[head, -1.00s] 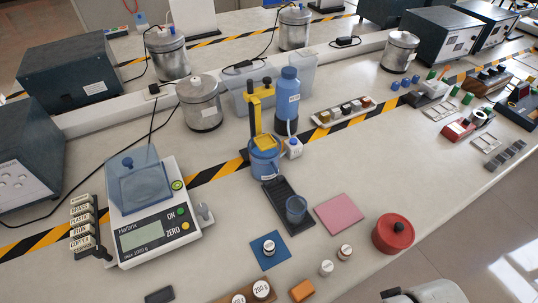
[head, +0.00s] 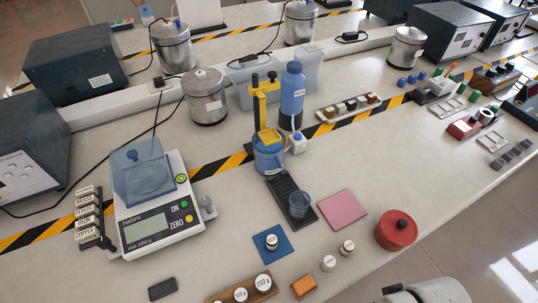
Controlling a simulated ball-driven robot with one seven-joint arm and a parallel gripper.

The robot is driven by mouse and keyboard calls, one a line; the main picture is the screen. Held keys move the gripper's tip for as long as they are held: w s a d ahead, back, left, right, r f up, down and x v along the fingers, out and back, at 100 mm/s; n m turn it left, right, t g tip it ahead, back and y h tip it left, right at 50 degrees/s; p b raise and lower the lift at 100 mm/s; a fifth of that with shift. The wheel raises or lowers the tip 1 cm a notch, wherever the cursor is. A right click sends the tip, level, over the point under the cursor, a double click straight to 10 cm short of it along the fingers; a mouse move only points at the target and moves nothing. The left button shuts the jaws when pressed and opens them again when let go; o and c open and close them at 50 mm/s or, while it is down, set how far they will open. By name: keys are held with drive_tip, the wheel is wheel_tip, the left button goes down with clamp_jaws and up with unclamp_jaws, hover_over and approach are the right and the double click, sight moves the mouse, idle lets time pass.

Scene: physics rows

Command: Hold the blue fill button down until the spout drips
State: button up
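A small white box (head: 298,144) with a blue top, which looks like the blue fill button (head: 297,134), stands beside a blue can (head: 268,157) near the middle of the head view. Nothing of mine touches it. A tall blue bottle (head: 292,90) stands just behind it. A yellow stand (head: 258,100) rises behind the can. A clear bluish beaker (head: 299,204) sits on a black tray (head: 281,187) in front of the can. The can's spout is too small to make out, and I see no drip. My gripper's fingers do not show.
A balance (head: 157,219) bearing a blue transparent box stands left. A blue mat (head: 264,252), pink mat (head: 343,209) and red pot (head: 396,230) lie in front. A metal can (head: 205,100) stands behind. A pale part of mine shows bottom right.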

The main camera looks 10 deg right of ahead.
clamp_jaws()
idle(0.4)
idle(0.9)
